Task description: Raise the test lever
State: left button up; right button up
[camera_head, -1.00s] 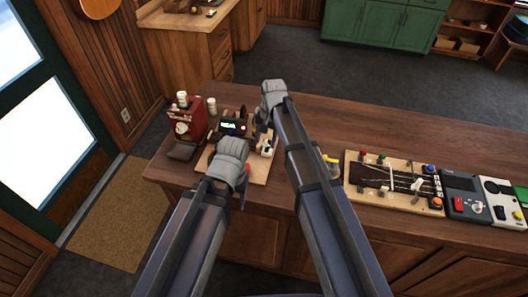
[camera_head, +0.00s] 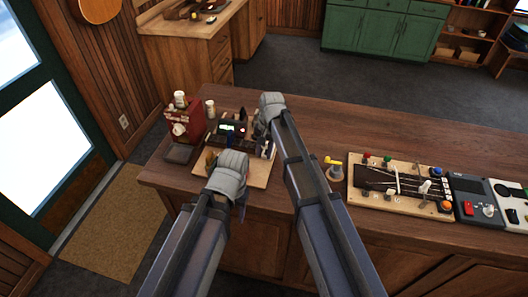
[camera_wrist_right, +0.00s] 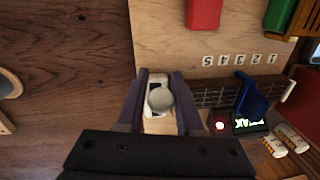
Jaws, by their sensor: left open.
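The test lever shows in the right wrist view as a pale housing with a round grey knob (camera_wrist_right: 160,99) on the wooden test board (camera_wrist_right: 225,62). My right gripper (camera_wrist_right: 160,82) has one finger on each side of the knob. Whether the fingers press on it is unclear. In the head view my right gripper (camera_head: 267,125) is low over the board's right side and hides most of the lever. My left gripper (camera_head: 232,180) is open over the board's front (camera_head: 259,179), nearer to me; its fingers are mostly hidden by its wrist.
The board carries a fretboard (camera_wrist_right: 215,93), a blue clamp-like part (camera_wrist_right: 252,95), a lit display (camera_wrist_right: 249,122), and red (camera_wrist_right: 205,12) and green (camera_wrist_right: 285,8) blocks. A red box (camera_head: 183,125) stands left of it. A second board (camera_head: 400,202) lies to the right.

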grip_shut()
dwell(1.0)
